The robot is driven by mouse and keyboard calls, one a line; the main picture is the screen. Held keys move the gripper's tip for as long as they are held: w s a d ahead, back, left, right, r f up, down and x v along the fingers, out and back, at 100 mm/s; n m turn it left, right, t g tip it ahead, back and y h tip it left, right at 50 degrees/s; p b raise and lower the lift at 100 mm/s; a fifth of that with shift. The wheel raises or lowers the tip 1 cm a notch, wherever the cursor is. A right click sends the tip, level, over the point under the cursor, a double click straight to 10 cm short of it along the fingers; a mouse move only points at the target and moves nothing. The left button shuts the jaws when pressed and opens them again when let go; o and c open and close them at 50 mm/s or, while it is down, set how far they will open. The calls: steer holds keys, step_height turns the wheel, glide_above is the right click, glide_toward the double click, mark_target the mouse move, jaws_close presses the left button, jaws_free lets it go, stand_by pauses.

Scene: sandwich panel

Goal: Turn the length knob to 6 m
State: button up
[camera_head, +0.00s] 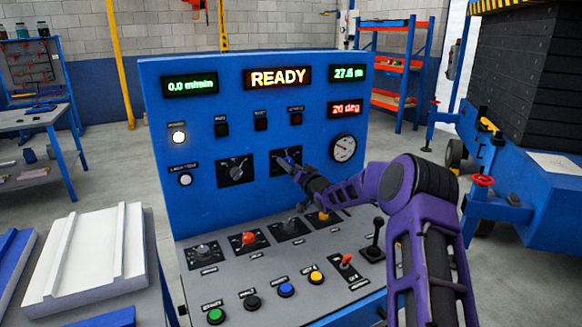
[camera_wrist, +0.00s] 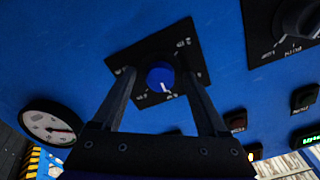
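A blue knob (camera_wrist: 160,76) with a white pointer line sits on a black scale plate (camera_wrist: 184,47) in the wrist view; the scale markings are too small to read surely. In the head view the same plate (camera_head: 276,163) is on the upright blue panel, partly behind my gripper (camera_head: 292,163). My gripper (camera_wrist: 158,73) is open, with one finger on each side of the knob and visible gaps between. Whether the fingertips reach as deep as the knob is hard to tell. A green display (camera_head: 348,73) reads about 27.6 m.
A black knob (camera_head: 236,169) is on the plate to the left, and a round gauge (camera_head: 343,148) is to the right. Below, the sloping desk (camera_head: 225,280) carries several knobs, buttons and a black joystick (camera_head: 375,238). A READY display (camera_head: 278,78) is lit.

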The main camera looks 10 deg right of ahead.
steer(key=shift+s, duration=0.1)
steer(key=v, duration=1.7)
steer(key=shift+p, duration=0.4)
steer(key=shift+s+r, duration=0.1)
